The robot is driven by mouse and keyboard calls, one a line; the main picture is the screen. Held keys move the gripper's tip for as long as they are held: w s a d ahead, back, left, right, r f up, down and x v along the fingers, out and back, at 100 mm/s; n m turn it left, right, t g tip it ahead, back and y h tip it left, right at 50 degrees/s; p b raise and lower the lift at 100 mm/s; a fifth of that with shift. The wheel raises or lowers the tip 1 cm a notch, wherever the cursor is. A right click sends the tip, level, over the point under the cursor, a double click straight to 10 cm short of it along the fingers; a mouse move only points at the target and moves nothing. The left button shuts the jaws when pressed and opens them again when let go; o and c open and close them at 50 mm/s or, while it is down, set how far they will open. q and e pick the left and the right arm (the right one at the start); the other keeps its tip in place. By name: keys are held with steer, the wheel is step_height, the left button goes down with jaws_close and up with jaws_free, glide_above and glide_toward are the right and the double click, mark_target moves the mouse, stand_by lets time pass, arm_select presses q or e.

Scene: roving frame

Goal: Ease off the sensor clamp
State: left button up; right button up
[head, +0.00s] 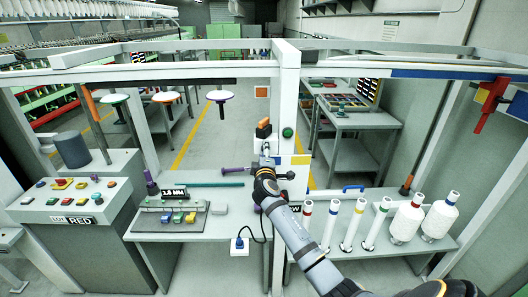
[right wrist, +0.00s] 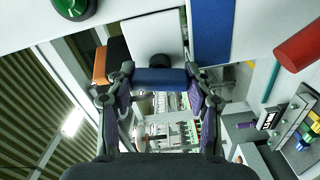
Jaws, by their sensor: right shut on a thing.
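My right gripper (head: 265,163) is up against the white centre post (head: 287,75) of the frame, below a small orange and black box (head: 263,129). In the right wrist view its two fingertips (right wrist: 160,77) are shut on a short blue bar (right wrist: 158,79). The bar sits just below a dark round knob (right wrist: 158,61) and a white plate (right wrist: 155,35). I take these parts to be the sensor clamp, but its outline is mostly hidden by the gripper in the head view. My left gripper is not in view.
A green button (head: 288,132) is on the post beside the gripper. A purple-ended rod (head: 235,170) and a black lever (head: 287,175) lie close by. White bobbins (head: 408,220) stand on the right shelf.

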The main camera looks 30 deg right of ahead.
steer(key=shift+n+p, duration=0.3)
steer(key=shift+n, duration=1.1)
steer(key=o, duration=1.2)
steer(key=shift+f, duration=0.1)
steer(key=shift+c, duration=0.2)
steer(key=v, duration=1.2)
steer(key=shift+w, duration=0.1)
steer(key=shift+f, duration=0.15)
